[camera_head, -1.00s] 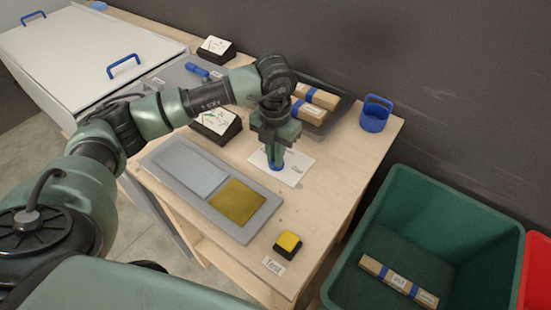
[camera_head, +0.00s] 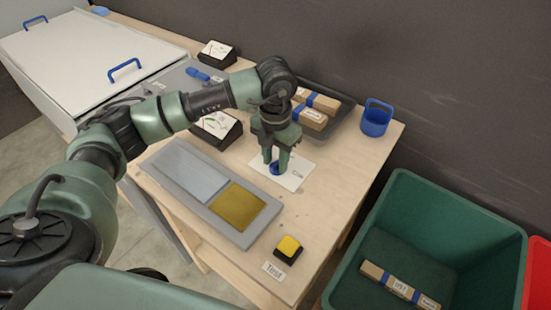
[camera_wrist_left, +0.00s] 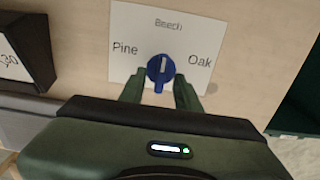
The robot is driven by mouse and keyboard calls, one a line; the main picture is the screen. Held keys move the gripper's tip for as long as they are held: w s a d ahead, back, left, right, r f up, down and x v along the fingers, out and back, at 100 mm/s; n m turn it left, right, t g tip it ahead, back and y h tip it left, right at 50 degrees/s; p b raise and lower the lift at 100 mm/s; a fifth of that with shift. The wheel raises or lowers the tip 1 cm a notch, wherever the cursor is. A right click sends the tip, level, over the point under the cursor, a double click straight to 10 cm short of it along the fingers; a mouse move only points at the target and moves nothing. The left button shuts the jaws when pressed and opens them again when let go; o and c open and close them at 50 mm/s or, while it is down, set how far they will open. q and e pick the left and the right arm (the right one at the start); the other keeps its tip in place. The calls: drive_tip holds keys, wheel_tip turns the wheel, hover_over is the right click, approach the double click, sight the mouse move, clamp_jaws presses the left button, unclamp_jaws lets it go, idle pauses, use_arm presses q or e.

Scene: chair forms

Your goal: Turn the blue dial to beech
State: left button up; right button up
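The blue dial (camera_wrist_left: 160,70) sits on a white card (camera_wrist_left: 205,35) printed "Pine" on the left, "Beech" at the top and "Oak" on the right. Its white mark points up toward "Beech" in the left wrist view. In the head view the dial (camera_head: 275,169) shows between the fingers, partly hidden by them. My left gripper (camera_head: 276,161) is open, with one fingertip on each side of the dial. In the left wrist view a finger of the gripper (camera_wrist_left: 159,88) stands on each side, and the dial looks free of them. My right gripper is in neither view.
A grey panel (camera_head: 165,158) with a silver and a gold plate lies left of the card. A yellow button (camera_head: 288,246) is near the front edge. A dark tray (camera_head: 341,112) with wrapped packages and a blue holder (camera_head: 376,121) stand behind. A green bin (camera_head: 400,195) is at right.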

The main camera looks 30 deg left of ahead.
sight(275, 163)
use_arm(q)
wheel_tip(275, 163, up, 8)
drive_tip(key=shift+f+b, duration=0.1)
drive_tip(key=shift+b, duration=0.5)
